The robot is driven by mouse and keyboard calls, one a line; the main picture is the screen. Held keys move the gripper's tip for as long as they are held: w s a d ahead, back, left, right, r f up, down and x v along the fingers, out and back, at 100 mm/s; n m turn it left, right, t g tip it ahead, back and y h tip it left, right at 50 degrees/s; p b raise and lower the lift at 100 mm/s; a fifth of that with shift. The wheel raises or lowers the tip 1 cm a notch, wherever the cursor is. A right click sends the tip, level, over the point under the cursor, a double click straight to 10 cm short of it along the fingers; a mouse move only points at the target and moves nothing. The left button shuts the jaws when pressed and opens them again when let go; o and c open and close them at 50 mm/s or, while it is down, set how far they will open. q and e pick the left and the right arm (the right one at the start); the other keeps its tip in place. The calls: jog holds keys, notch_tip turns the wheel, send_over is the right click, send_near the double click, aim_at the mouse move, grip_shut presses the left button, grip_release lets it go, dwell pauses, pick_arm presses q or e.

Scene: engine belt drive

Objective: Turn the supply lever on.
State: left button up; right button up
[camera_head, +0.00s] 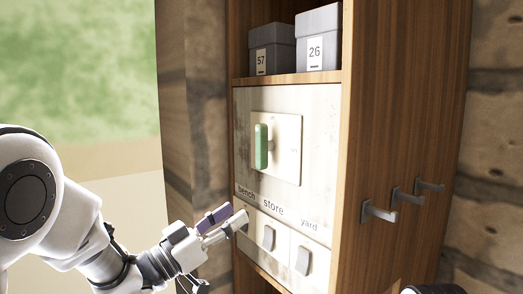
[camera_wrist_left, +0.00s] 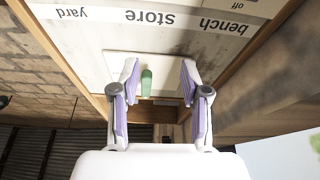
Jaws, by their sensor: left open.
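The green lever (camera_head: 261,146) stands upright on a pale square plate (camera_head: 289,160) in the cabinet's panel; small lettering right of it is too faint to read. My left gripper (camera_head: 236,212) is open and empty, below the lever and in front of the "bench" label area. In the left wrist view, which is upside down, the green lever (camera_wrist_left: 147,80) shows beyond the two spread fingers (camera_wrist_left: 159,75), between them and apart from them. My right gripper is not seen.
Below the labels "bench", "store" and "yard" are rocker switches, store (camera_head: 268,237) and yard (camera_head: 303,260); the bench one is hidden by my gripper. Grey boxes 57 (camera_head: 272,50) and 26 (camera_head: 318,38) sit on the shelf above. Hooks (camera_head: 380,211) stick out from the cabinet's right side.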

pick_arm(q)
jog(key=m+p, duration=0.1)
jog(key=p, duration=0.2)
send_near(257, 150)
jog(key=w+d, duration=0.1)
jog(key=d, duration=0.1)
jog(key=r, duration=0.1)
jog(key=shift+h, duration=0.4)
jog(key=p+x, duration=0.1)
jog(key=x, duration=0.2)
jog(key=p+x, duration=0.2)
jog(key=x, duration=0.2)
jog(key=shift+w+f, duration=0.15)
jog(key=shift+w, duration=0.2)
jog(key=shift+d, duration=0.3)
jog(key=shift+w+a, duration=0.15)
jog(key=shift+c, duration=0.4)
grip_shut()
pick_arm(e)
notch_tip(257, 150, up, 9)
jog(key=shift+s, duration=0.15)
